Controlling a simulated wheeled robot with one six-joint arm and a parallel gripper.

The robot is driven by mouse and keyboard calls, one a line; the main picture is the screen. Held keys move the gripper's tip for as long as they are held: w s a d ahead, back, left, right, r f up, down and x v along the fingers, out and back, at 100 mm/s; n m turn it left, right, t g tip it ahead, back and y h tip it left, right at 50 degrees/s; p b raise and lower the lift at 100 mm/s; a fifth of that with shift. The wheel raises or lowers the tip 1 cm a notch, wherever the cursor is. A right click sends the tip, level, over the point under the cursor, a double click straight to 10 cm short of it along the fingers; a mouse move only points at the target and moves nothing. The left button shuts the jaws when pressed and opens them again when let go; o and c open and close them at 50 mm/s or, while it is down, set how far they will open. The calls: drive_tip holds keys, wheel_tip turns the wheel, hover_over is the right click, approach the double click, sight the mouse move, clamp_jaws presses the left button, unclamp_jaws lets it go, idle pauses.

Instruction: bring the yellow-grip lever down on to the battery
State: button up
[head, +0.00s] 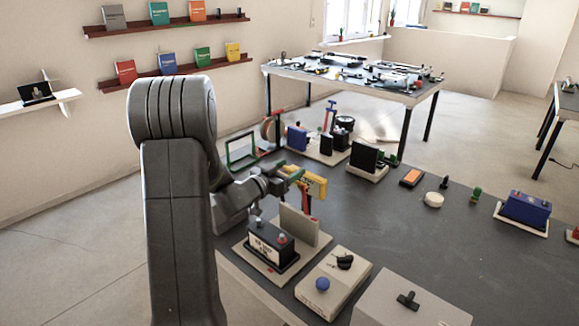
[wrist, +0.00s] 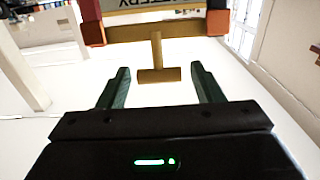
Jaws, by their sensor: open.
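A yellow lever (head: 313,184) stands raised near the battery, with red parts below it. In the wrist view its T-shaped yellow grip (wrist: 157,75) hangs on a short stem from a yellow crossbar, with red blocks at both ends. My gripper (head: 289,171) is at the lever's left side in the head view. In the wrist view its green fingers (wrist: 160,68) are open, one on each side of the grip with gaps. The black battery (head: 272,245) with a pale label and a red terminal sits on a base below my gripper. Contact with the grip does not show.
A grey upright panel (head: 299,226) stands behind the battery. A beige box with a blue knob (head: 322,284) is at its right front. A blue unit (head: 527,207) and small parts stand farther right. The dark tabletop (head: 400,235) has clear room in the middle.

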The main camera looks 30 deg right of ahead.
drive_tip(key=shift+w+d, duration=0.1)
drive_tip(key=shift+d, duration=0.25)
clamp_jaws()
drive_tip(key=s+a+f+h+b, duration=0.1)
drive_tip(key=a+f+h+b, duration=0.1)
drive_tip(key=b, duration=0.8)
drive_tip(key=s+a+f+t+h+b, duration=0.1)
drive_tip(key=a+f+b, duration=0.3)
drive_tip(key=b, duration=0.6)
drive_tip(key=s+a+f+t+h+b, duration=0.1)
drive_tip(key=a+f+h+b, duration=0.2)
drive_tip(key=a+b, duration=0.3)
drive_tip(key=shift+s+f+h+b, duration=0.2)
drive_tip(key=shift+h+b, duration=0.3)
drive_tip(key=shift+b, duration=1.75)
drive_tip(key=shift+s+a+f+b, duration=0.15)
drive_tip(key=shift+a+f+b, duration=0.15)
drive_tip(key=shift+f+b, duration=0.45)
drive_tip(key=shift+s+a+f+b, duration=0.1)
drive_tip(key=shift+a+f+b, duration=0.15)
drive_tip(key=shift+f+b, duration=0.5)
drive_tip(key=shift+r, duration=0.15)
